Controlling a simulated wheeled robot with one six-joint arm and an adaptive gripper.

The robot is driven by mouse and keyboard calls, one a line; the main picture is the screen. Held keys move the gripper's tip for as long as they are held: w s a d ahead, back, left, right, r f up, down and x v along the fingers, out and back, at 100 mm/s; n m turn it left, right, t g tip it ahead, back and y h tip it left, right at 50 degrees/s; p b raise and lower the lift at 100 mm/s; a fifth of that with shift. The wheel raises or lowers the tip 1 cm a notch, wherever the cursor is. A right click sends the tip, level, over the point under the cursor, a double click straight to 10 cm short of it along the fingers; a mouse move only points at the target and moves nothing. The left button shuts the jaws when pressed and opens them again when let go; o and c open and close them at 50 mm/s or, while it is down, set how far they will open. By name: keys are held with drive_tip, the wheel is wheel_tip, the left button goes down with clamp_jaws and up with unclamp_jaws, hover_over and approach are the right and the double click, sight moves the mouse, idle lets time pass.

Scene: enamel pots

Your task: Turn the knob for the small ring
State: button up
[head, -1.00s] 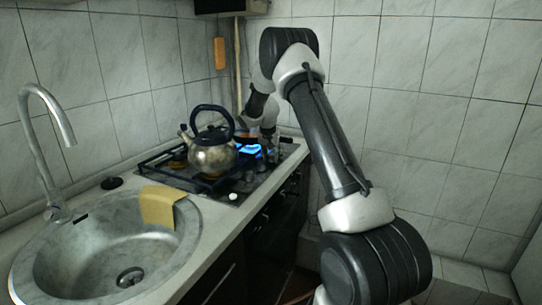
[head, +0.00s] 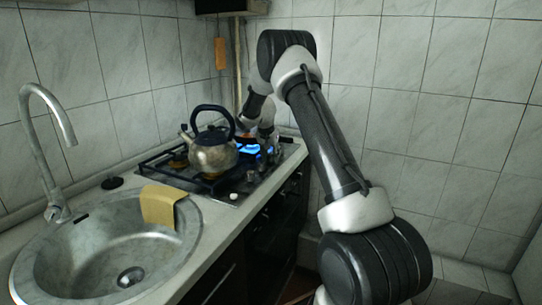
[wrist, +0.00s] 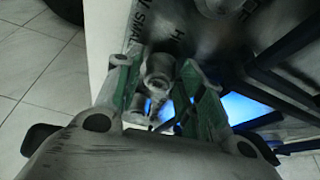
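In the wrist view, my gripper (wrist: 160,92) points down at the hob's control strip with its two green-padded fingers apart. A round grey metal knob (wrist: 157,68) shows between the fingers, with a visible gap on at least one side; I cannot tell whether either finger touches it. Part of the lettering "SMALL" is printed on the panel beside it. In the head view, my gripper (head: 268,152) is low over the right end of the hob (head: 222,196), and the knob there is hard to make out. A blue flame (head: 250,149) burns close by.
A metal kettle (head: 213,154) with a dark handle stands on the hob, left of my gripper. Black pan supports (wrist: 282,80) and the blue flame (wrist: 240,108) lie close to the fingers. The sink (head: 105,240) and a yellow cloth (head: 158,205) are nearer the camera.

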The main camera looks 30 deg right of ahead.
drive_tip(key=v, duration=1.2)
drive_tip(key=shift+o, duration=1)
drive_tip(key=shift+f, duration=0.1)
drive_tip(key=shift+o, duration=0.2)
drive_tip(key=x, duration=0.4)
drive_tip(key=shift+w+d, duration=0.15)
drive_tip(key=x, duration=0.7)
drive_tip(key=shift+f, duration=0.1)
drive_tip(key=shift+c, duration=0.2)
